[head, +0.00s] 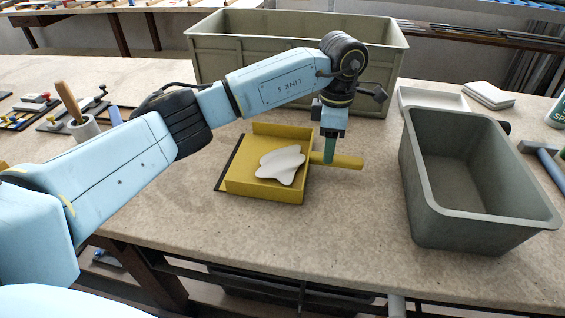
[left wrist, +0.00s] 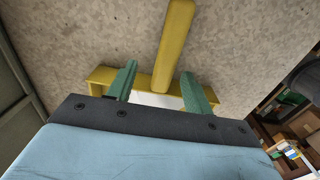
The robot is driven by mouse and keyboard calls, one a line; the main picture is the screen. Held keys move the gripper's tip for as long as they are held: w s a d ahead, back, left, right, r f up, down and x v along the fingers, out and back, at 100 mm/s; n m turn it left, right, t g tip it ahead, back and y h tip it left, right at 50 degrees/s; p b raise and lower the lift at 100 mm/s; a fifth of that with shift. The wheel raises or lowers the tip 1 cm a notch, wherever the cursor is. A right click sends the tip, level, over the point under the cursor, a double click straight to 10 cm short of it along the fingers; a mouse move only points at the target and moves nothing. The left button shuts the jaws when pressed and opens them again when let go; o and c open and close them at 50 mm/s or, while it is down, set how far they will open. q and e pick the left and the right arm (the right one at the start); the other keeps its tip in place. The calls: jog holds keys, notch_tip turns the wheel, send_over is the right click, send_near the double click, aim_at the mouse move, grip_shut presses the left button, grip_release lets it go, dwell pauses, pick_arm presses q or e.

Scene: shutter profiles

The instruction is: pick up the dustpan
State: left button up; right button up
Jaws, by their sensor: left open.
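The yellow dustpan (head: 262,188) lies on the table with its handle (head: 349,162) pointing right. A white, wavy-edged flat piece (head: 281,166) lies in its pan. My left gripper (head: 330,153) points down over the handle, near where it meets the pan. In the left wrist view the green fingers of my left gripper (left wrist: 159,70) are apart, with the yellow handle (left wrist: 174,45) between them, closer to one finger. My right gripper is not in view.
A grey-green open bin (head: 478,222) stands right of the dustpan. A larger olive crate (head: 215,62) stands behind it. A white tray (head: 432,98) and several white tiles (head: 489,95) lie at the back right. Table in front of the dustpan is clear.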

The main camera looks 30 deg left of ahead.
pick_arm(q)
jog(key=f, duration=0.2)
jog(key=s+f, duration=0.1)
jog(key=f, duration=0.1)
jog(key=shift+w+f+b, duration=0.1)
jog(key=shift+f+b, duration=0.2)
jog(key=shift+f, duration=0.2)
jog(key=c, duration=1)
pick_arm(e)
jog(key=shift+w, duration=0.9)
pick_arm(q)
jog(key=shift+o, duration=0.2)
